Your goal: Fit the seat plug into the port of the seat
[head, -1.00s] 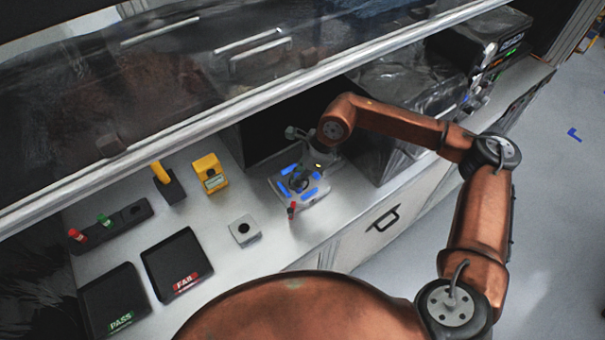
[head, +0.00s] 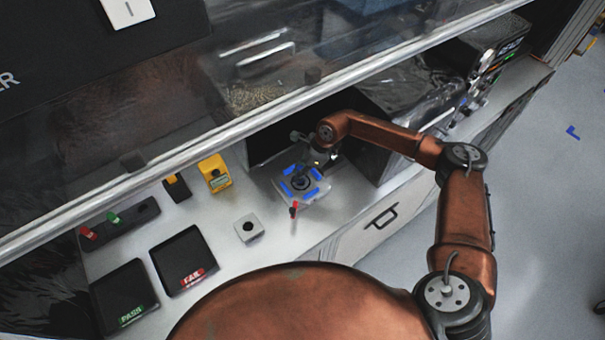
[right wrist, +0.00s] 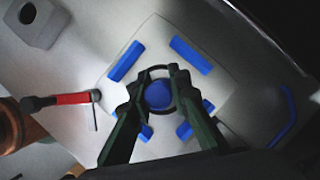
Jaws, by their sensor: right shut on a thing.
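My right gripper (head: 310,168) reaches down over a pale square plate (head: 318,191) with blue pads. In the right wrist view its dark fingers (right wrist: 158,88) are closed around a round blue piece (right wrist: 158,95), which looks like the seat plug. A black ring (right wrist: 160,68) shows around the blue piece, at the middle of the plate (right wrist: 205,92). I cannot tell whether the blue piece is above the ring or inside it. A small grey block (head: 249,227) with a dark round hole stands left of the plate. My left gripper is not in view.
Black PASS (head: 125,295) and FAIL (head: 183,260) trays, a yellow device (head: 214,173) and a dark rack (head: 120,222) are to the left. A glass sash with a pale rail (head: 240,115) hangs above the bench.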

